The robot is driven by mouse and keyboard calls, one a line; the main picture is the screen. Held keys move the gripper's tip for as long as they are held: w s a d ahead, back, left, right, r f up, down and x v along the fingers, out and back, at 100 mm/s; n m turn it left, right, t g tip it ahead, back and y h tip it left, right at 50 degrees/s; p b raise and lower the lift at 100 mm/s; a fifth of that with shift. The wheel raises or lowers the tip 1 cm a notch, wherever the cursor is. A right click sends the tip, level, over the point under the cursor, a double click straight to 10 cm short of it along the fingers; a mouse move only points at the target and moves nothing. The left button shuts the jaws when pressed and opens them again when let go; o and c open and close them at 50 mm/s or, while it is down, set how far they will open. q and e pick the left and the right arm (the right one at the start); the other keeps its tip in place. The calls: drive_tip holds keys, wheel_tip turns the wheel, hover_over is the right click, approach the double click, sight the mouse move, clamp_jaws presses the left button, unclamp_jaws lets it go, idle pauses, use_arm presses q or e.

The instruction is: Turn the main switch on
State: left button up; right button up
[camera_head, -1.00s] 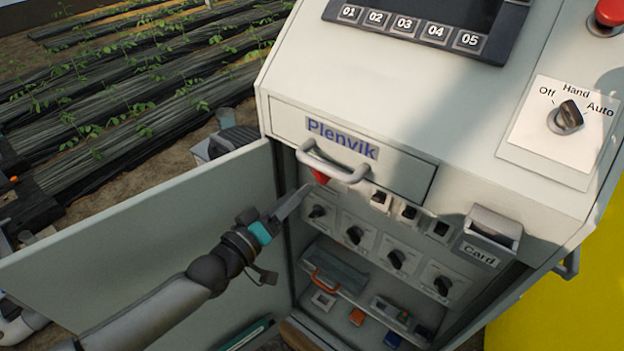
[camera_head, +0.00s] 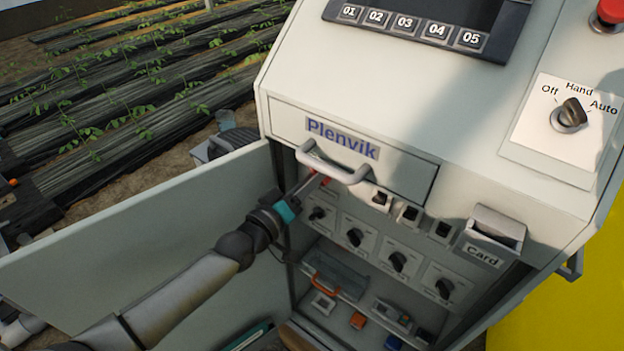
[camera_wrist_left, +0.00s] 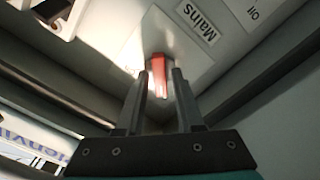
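The main switch is a red knob on a pale plate labelled "Mains" inside the open cabinet. In the left wrist view the red knob (camera_wrist_left: 159,72) sits between the tips of my left gripper (camera_wrist_left: 159,80), with a narrow gap on each side. In the head view the red knob (camera_head: 326,181) is mostly hidden behind the drawer handle and my left gripper (camera_head: 312,186). My left gripper is open, with its fingers reaching into the cabinet. I cannot tell the knob's exact setting. My right gripper is not in view.
The drawer handle (camera_head: 333,166) juts out just above the fingers. The open cabinet door (camera_head: 150,240) stands left of my arm. Several black selector knobs (camera_head: 355,236) and small rocker switches (camera_head: 409,214) are close by. An Off/Hand/Auto selector (camera_head: 571,114) is on the sloping top.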

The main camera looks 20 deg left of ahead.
use_arm(q)
clamp_jaws()
idle(0.5)
drive_tip(key=shift+m+p, duration=2.8)
drive_tip(key=shift+m, duration=6.2)
drive_tip(key=shift+o, duration=1.4)
unclamp_jaws()
